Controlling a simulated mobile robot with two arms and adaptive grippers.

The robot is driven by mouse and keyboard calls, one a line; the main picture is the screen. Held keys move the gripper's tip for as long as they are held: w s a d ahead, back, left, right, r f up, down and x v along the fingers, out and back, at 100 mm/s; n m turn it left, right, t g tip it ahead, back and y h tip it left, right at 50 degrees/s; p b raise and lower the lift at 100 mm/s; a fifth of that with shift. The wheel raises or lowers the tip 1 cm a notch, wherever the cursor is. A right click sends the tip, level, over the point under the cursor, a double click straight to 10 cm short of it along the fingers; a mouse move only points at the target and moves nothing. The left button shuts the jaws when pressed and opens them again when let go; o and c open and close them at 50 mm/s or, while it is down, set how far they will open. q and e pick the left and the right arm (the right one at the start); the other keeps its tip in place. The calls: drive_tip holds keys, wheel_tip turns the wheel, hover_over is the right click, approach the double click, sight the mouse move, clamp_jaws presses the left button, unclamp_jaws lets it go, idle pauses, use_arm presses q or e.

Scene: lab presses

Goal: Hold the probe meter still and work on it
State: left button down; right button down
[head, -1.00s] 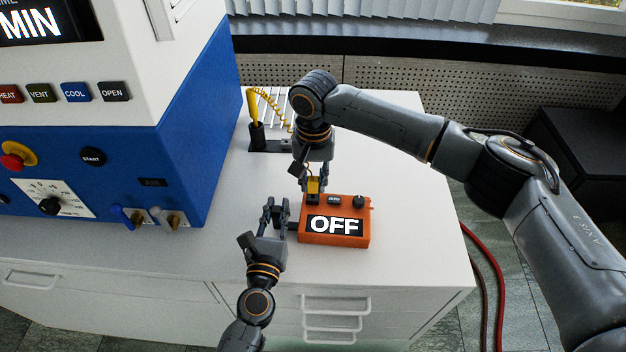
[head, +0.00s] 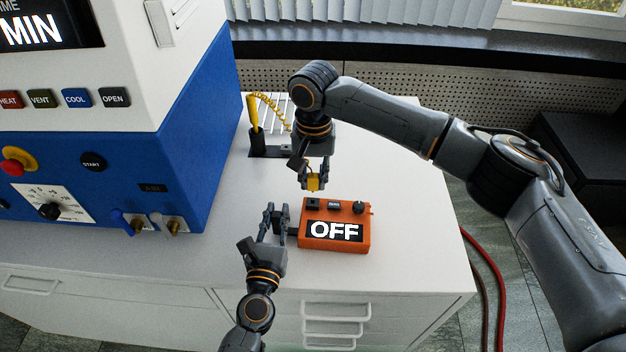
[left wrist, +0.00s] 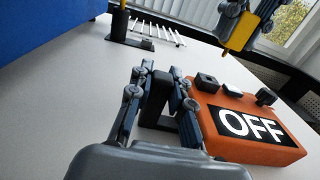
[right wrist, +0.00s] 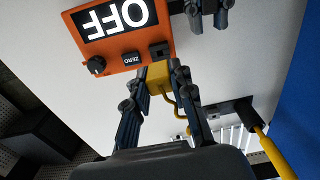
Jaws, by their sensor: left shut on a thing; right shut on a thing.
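The orange probe meter (head: 352,242) sits on the white bench top, its display reading OFF. A black socket (head: 313,204), a ZERO button (right wrist: 131,58) and a knob (head: 358,208) are on its top. My left gripper (head: 276,220) is beside the meter's left side, shut on its dark side tab, which the fingers partly hide. My right gripper (head: 314,178) is shut on a yellow plug (right wrist: 158,76), just behind and above the socket and apart from it. A yellow probe (head: 252,112) stands in a black holder (head: 256,140) behind, with a coiled yellow cord.
The blue and white press (head: 185,135) stands close on the left, with buttons and valves on its front. A rack of white rods (left wrist: 157,33) lies behind the holder. The bench top right of the meter is clear. Red hose (head: 487,270) hangs past the bench's right edge.

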sight(313, 176)
use_arm(q)
drive_tip(key=shift+r, duration=0.1)
use_arm(e)
drive_tip(key=shift+r, duration=1.65)
use_arm(q)
drive_tip(key=c, duration=1.1)
unclamp_jaws()
drive_tip(key=shift+c, duration=0.2)
drive_tip(key=shift+s, duration=0.1)
drive_tip(key=s, duration=1.2)
drive_tip(key=shift+a, duration=0.4)
use_arm(e)
drive_tip(key=shift+s, duration=0.1)
